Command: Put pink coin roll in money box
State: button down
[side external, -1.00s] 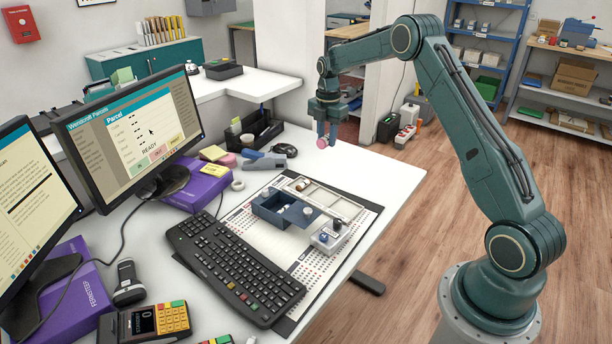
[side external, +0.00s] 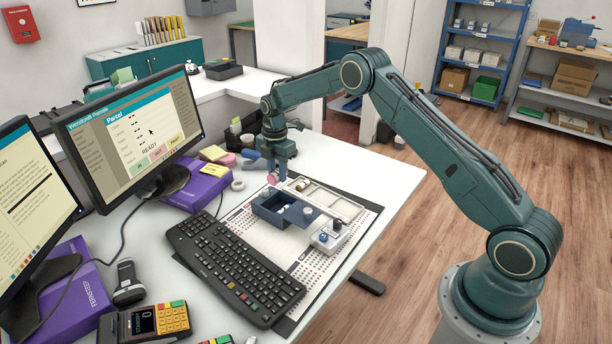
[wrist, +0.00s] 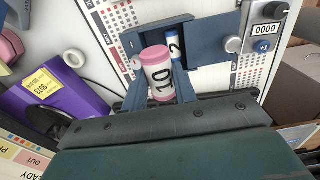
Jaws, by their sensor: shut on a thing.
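The pink coin roll (side external: 272,179), marked 10, is shut between the fingers of my gripper (side external: 275,174). It also shows in the wrist view (wrist: 157,75), with a pink end and a white label. The dark blue money box (side external: 267,213) stands on the printed mat, with its top open on the left side and a blue panel (side external: 298,216) on the right. My gripper holds the roll above the box's far end. In the wrist view a blue roll (wrist: 174,49) marked 2 lies in the box; the held roll hides part of the interior.
A small device with knobs (side external: 327,238) and a light-coloured divided tray (side external: 325,200) stand right of the box. The keyboard (side external: 235,270) lies in front. A white tape ring (side external: 237,185) and purple box (side external: 198,187) are to the left. The counter's right side is clear.

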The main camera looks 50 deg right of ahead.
aim_at(275, 191)
jog(key=shift+w+a+f, duration=0.2)
jog(key=shift+a+f, duration=0.05)
jog(key=shift+a, duration=0.3)
jog(key=shift+f, duration=0.15)
jog(key=shift+f, duration=3.1)
jog(key=c, duration=1)
grip_release()
jog(key=shift+c, duration=0.2)
jog(key=shift+f, duration=0.1)
